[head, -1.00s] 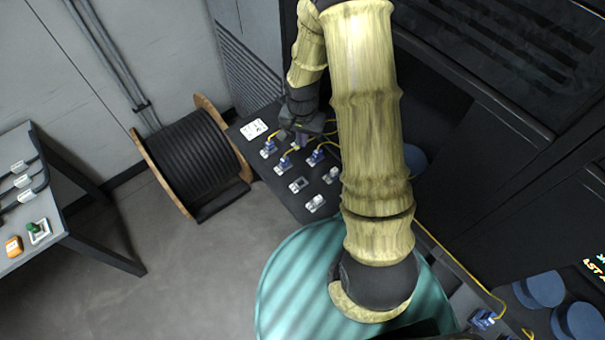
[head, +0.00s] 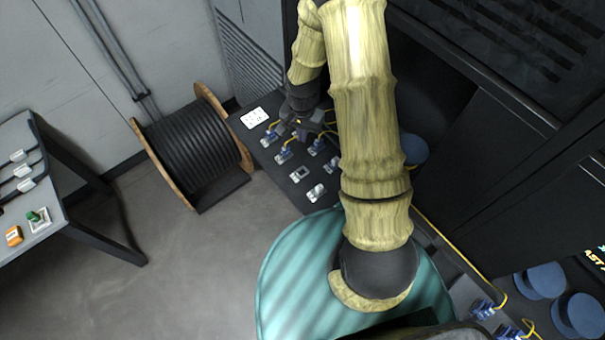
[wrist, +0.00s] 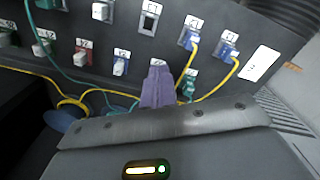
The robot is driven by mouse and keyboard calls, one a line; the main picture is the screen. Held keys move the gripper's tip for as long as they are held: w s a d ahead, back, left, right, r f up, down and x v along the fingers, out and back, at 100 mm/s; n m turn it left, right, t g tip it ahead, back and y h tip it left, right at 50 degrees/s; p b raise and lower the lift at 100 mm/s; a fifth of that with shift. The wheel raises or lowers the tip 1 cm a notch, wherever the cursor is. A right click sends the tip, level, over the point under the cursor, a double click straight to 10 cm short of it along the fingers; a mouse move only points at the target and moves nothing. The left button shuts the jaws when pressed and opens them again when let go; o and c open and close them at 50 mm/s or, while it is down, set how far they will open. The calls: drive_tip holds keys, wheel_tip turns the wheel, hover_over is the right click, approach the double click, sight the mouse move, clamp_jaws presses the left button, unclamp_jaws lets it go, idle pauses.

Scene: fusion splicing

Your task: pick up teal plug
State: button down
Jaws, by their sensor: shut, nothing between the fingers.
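A teal plug (wrist: 187,88) with a teal cable sits at the dark panel in the wrist view, just right of my gripper's fingers and partly hidden. My gripper (wrist: 158,82) shows its purple fingers shut together and empty, in front of the panel. In the head view my gripper (head: 300,127) is over the panel's far end, partly hidden by its own body. I cannot make out the teal plug in the head view. A second teal part (wrist: 45,3) is cut off at the wrist view's upper left edge.
Blue plugs (wrist: 188,37) with yellow cables stand close to the fingers. Yellow and teal cables loop across the panel. An empty socket (wrist: 149,20) and white plugs (wrist: 103,10) are nearby. A cable reel (head: 190,150) stands left of the panel; a table (head: 75,235) is farther left.

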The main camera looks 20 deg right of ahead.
drive_tip(key=shift+f, duration=0.25)
drive_tip(key=c, duration=1.6)
unclamp_jaws()
drive_tip(key=shift+w, duration=0.1)
drive_tip(key=o, duration=0.4)
drive_tip(key=shift+w+d+m, duration=0.15)
drive_tip(key=shift+m, duration=0.25)
drive_tip(key=shift+o, duration=0.6)
drive_tip(key=shift+w+d+f+m, duration=0.1)
drive_tip(key=shift+w+d+m, duration=0.15)
drive_tip(key=shift+m, duration=0.35)
drive_tip(key=w+d+m, duration=0.1)
drive_tip(key=w+m, duration=0.4)
drive_tip(key=m, duration=0.6)
drive_tip(key=w+d+r+m, duration=0.1)
drive_tip(key=w+m, duration=0.4)
drive_tip(key=m, duration=0.6)
drive_tip(key=shift+w+d, duration=0.4)
drive_tip(key=shift+d, duration=0.15)
